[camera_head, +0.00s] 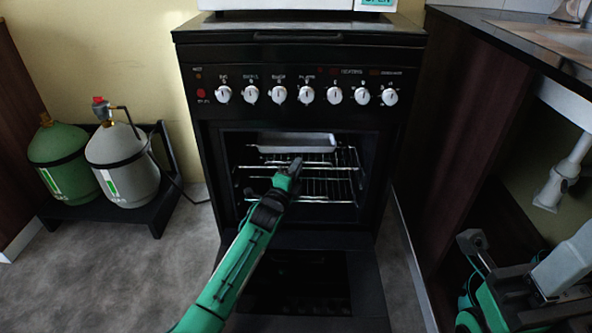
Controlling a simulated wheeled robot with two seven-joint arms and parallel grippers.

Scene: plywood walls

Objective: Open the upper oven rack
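The black oven (205,130) stands ahead with its door (368,290) folded down open. Inside, the upper rack (343,157) is a wire shelf within the oven cavity, with a pale flat tray (297,142) on it. A lower wire rack (335,188) is below it. My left arm reaches up from the bottom, over the open door. My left gripper (292,168) is at the oven opening, overlapping the front of the racks in view. Whether it touches the upper rack is unclear, and its fingers are too small to read. My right gripper (474,243) is at the lower right, its fingers unclear.
Green and grey gas bottles (121,162) stand on a low dark stand (163,203) at the left. A dark cabinet side (465,140) is close on the oven's right. A sink counter (500,30) with a white drain pipe (563,172) is at the right. Grey floor (75,285) is clear at the lower left.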

